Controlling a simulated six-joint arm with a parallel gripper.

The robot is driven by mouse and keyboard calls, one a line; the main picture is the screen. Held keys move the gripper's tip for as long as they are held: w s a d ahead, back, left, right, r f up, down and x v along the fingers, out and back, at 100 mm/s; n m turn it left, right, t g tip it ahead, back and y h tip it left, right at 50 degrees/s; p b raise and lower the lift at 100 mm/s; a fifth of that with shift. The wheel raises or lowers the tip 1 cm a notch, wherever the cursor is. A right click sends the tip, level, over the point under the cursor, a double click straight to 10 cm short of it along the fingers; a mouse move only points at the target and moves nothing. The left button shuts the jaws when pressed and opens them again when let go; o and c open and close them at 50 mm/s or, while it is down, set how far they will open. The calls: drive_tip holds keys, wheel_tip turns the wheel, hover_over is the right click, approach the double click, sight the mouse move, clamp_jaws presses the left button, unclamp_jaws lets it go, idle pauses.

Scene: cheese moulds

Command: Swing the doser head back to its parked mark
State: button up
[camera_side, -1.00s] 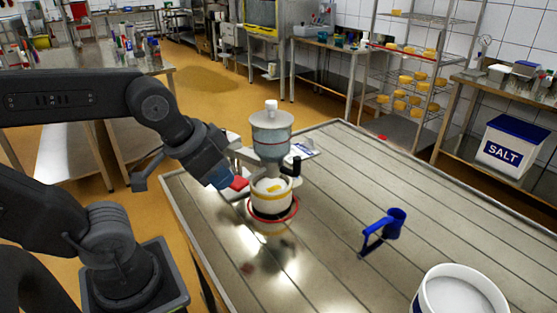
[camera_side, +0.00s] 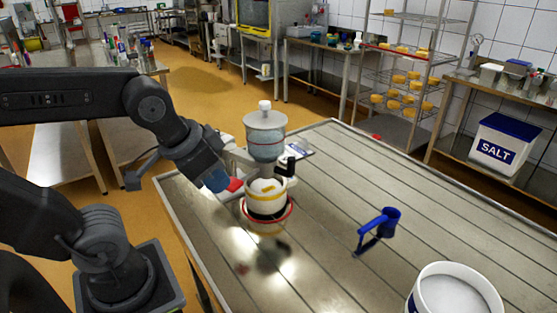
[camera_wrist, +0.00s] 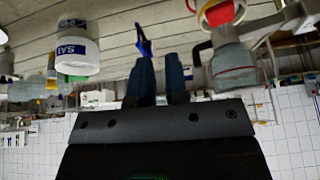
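The doser head (camera_side: 265,136) is a translucent grey-blue hopper with a white cap, on a metal arm (camera_side: 238,160) above the worktable. A white mould (camera_side: 266,196) with a yellow mark stands under it inside a red ring (camera_side: 284,214). A black knob (camera_side: 291,165) shows at the doser's right. My gripper (camera_side: 222,186) is at the doser's left, close to a small red part (camera_side: 235,185). In the wrist view, my gripper's fingers (camera_wrist: 160,72) are apart with nothing between them, and the doser head (camera_wrist: 232,62) is to their right. I cannot make out the parked mark.
A white card (camera_side: 300,151) lies behind the doser. The table between doser and jug is clear. A cheese rack (camera_side: 410,70) and salt box (camera_side: 505,142) stand beyond.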

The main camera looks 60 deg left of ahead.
drive_tip(key=shift+o, duration=0.8)
drive_tip(key=shift+w+f+m+g, duration=0.3)
drive_tip(key=shift+m+g, duration=0.2)
drive_tip(key=shift+m, duration=0.1)
drive_tip(key=o, duration=0.4)
drive_tip(key=w+m+g+y, duration=0.1)
drive_tip(key=w+f+m+g+y, duration=0.1)
drive_tip(key=m, duration=0.1)
drive_tip(key=w+a+m+g+y, duration=0.1)
drive_tip(key=m, duration=0.1)
drive_tip(key=shift+w+f+y, duration=0.15)
drive_tip(key=shift+f+y, duration=0.2)
drive_tip(key=shift+y, duration=0.05)
drive_tip(key=m+t+y, duration=0.3)
drive_tip(key=m+y, duration=1)
drive_tip(key=m, duration=0.1)
approach(293, 164)
drive_tip(key=x, duration=1)
drive_tip(key=shift+c, duration=0.4)
clamp_jaws()
